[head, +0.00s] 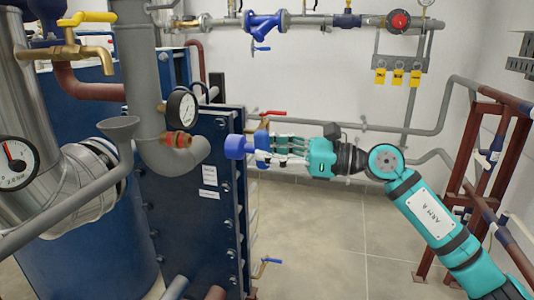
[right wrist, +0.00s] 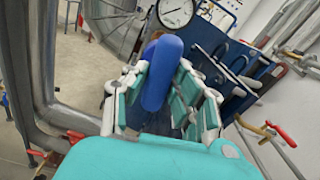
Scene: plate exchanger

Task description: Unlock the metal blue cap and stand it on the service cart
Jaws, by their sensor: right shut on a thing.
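The blue cap (head: 237,147) is between the fingers of my right gripper (head: 266,147), in front of the dark blue plate exchanger (head: 195,215). The gripper is shut on it, and the arm reaches in from the right. In the head view the cap lies just right of the open-looking end of a grey elbow pipe (head: 190,157), with a small visible gap. In the right wrist view the cap (right wrist: 163,72) is a large blue disc seen edge-on between the teal and white fingers. I see no service cart. My left gripper is not in view.
A pressure gauge (head: 181,107) sits just above the elbow pipe. Grey pipes and a funnel (head: 119,127) crowd the left. A red-brown pipe rack (head: 478,180) stands at the right. The tiled floor (head: 325,235) below my right arm is clear.

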